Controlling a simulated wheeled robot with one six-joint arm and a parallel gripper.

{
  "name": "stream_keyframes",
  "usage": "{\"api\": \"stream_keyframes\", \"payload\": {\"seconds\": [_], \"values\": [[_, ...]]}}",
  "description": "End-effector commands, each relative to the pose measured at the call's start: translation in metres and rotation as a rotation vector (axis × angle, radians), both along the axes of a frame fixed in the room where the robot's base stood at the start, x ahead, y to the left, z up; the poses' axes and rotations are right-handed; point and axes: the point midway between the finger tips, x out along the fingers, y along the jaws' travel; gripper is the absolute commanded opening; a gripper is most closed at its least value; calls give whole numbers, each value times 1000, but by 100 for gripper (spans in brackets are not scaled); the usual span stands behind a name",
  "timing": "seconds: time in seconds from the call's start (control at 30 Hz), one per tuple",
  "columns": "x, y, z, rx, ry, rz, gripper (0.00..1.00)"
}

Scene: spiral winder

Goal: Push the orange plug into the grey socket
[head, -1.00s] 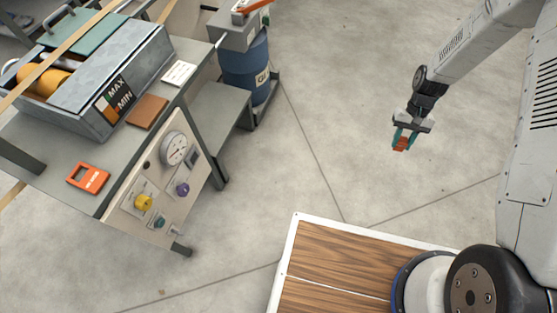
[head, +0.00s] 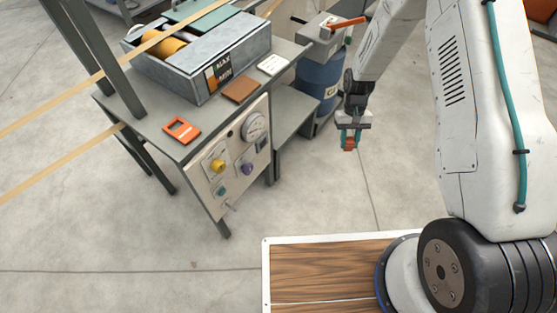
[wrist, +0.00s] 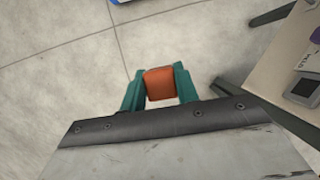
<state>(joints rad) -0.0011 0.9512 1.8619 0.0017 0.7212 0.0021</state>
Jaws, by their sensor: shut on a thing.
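My gripper (head: 350,137) has teal fingers and is shut on the orange plug (head: 348,145), a small block. It hangs over open floor, to the right of the machine's front panel and apart from it. In the wrist view the plug (wrist: 159,84) sits between the two fingers, with floor beyond it. I cannot clearly pick out the grey socket. A small dark grey square fitting (head: 262,143) is on the right part of the panel, and a grey-framed one (wrist: 304,90) shows at the right edge of the wrist view; I cannot tell if either is the socket.
The panel (head: 204,190) carries a gauge (head: 254,126), a yellow knob (head: 217,166) and a purple knob (head: 247,169). An orange device (head: 181,130) and a brown block (head: 241,90) lie on the bench. A blue drum (head: 320,78) stands behind my gripper. Floor in front is clear.

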Motion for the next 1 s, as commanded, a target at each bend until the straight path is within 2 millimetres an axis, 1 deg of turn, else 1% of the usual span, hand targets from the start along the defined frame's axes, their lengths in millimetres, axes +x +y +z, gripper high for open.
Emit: {"api": "stream_keyframes", "payload": {"seconds": [0.23, 0.37, 0.47, 0.57, 0.67, 0.7, 0.77, 0.8, 0.87, 0.9, 0.93, 0.97, 1.0], "values": [[-2, 1, -2, 0, -12, 3, 10], [-10, 4, -16, 0, -86, 19, 10], [-18, 6, -37, 3, -191, 51, 10], [-25, 9, -70, 14, -318, 110, 10], [-25, 16, -107, 44, -453, 200, 10], [-23, 21, -122, 62, -509, 244, 10], [-20, 31, -145, 98, -597, 314, 10], [-16, 40, -160, 128, -660, 366, 10], [-11, 58, -179, 185, -758, 447, 10], [-7, 74, -190, 230, -827, 500, 10], [-4, 87, -196, 269, -881, 542, 10], [0, 101, -200, 310, -937, 581, 10], [4, 120, -201, 365, -1009, 626, 10]]}}
